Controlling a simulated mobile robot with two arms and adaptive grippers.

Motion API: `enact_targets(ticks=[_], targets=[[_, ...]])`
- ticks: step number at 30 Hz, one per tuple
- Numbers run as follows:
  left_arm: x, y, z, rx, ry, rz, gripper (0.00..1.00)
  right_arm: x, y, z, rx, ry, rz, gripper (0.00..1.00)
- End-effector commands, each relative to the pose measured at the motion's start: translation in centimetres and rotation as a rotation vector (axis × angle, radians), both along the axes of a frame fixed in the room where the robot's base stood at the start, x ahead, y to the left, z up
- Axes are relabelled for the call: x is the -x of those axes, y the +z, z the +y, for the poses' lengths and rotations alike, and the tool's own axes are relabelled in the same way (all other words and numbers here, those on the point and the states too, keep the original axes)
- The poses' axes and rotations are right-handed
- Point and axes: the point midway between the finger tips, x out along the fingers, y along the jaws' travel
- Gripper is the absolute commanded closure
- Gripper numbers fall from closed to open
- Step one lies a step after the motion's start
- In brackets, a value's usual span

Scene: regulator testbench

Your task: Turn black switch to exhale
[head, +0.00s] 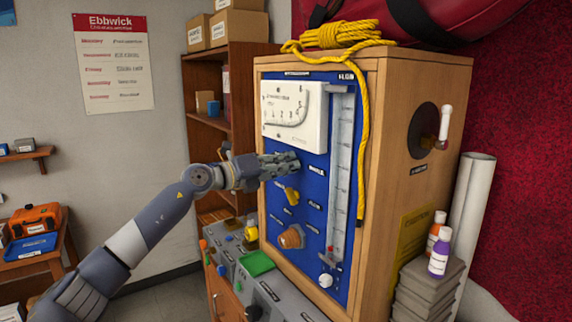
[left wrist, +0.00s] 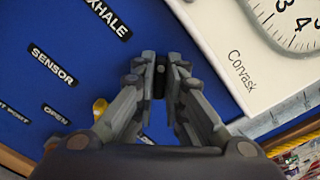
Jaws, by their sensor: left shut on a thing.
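The blue panel (head: 330,200) of the wooden testbench cabinet faces left in the head view. My left gripper (head: 290,164) reaches it just below the white gauge. In the left wrist view, the left gripper (left wrist: 160,72) is shut on the black switch (left wrist: 160,82), a small dark piece between the fingertips. The fingers hide most of the switch, so its direction cannot be told. An "EXHALE" label (left wrist: 108,18) and a "SENSOR" label (left wrist: 52,66) are to the upper left and left of the fingers. My right gripper is not in view.
The white gauge (head: 294,110) is close above the gripper. A yellow knob (head: 291,194) and an orange knob (head: 291,237) are below it. A yellow rope (head: 362,150) hangs down the cabinet's edge. Bottles (head: 439,252) stand on a stack at right.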

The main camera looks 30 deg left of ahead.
Motion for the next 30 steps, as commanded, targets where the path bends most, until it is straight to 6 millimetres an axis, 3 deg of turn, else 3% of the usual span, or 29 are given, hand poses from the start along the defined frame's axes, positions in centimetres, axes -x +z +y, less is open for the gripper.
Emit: enact_targets(ticks=[1, 3, 4, 17, 30], targets=[[0.0, 0.1, 0.1, 0.004, 0.001, -0.001, 0.87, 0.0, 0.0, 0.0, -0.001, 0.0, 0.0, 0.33], [0.0, 0.1, 0.1, 0.004, 0.001, -0.001, 0.71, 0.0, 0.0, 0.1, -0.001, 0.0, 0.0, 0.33], [0.0, 0.1, 0.1, 0.003, 0.001, -0.002, 0.69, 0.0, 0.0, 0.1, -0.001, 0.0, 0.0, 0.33], [0.4, 0.0, 0.3, 0.001, 0.002, 0.001, 0.69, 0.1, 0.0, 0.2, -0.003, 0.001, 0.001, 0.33], [5.0, -0.2, 2.2, -0.001, 0.003, 0.003, 0.69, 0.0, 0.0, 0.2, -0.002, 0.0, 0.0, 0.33]])
